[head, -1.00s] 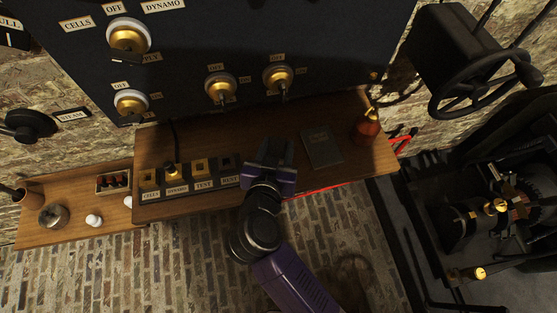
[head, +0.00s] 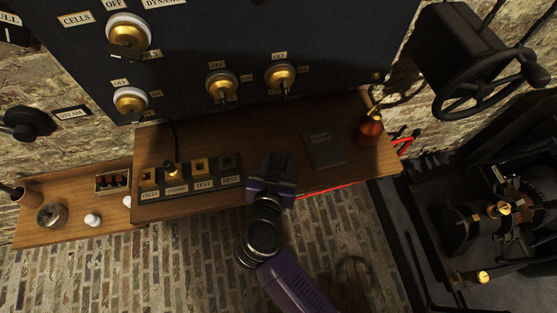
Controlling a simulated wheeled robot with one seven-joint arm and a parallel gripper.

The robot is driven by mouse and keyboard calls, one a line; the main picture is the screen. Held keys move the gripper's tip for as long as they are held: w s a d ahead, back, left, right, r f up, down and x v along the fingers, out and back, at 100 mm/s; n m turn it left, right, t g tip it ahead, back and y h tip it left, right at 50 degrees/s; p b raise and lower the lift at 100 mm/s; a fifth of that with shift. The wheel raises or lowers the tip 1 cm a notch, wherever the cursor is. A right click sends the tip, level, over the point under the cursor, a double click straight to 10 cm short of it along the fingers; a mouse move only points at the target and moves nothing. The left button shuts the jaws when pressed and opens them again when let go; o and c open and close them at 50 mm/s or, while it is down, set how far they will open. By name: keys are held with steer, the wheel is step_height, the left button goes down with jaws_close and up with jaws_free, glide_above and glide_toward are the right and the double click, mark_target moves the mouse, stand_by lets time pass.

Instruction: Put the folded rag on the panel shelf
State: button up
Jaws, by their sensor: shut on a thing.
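The panel shelf (head: 225,137) is the brown wooden ledge under the dark switch panel, in the middle of the head view. My gripper (head: 277,160) is over the front part of this shelf, between the labelled socket block and the dark book. Its dark fingers point toward the panel. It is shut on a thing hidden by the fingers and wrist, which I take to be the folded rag. No rag shows anywhere else in view. I cannot tell whether the held thing touches the shelf.
The socket block (head: 191,186) is left of my gripper, the dark book (head: 324,149) right. A copper-coloured oil can (head: 371,125) stands at the shelf's right end. A lower side shelf (head: 70,226) holds small items. Bare wood lies behind my gripper.

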steer(key=o, duration=1.4)
steer(key=shift+c, duration=0.2)
steer(key=shift+s+r, duration=0.2)
steer(key=v, duration=1.1)
steer(key=shift+s, duration=0.25)
steer(key=shift+r, duration=0.1)
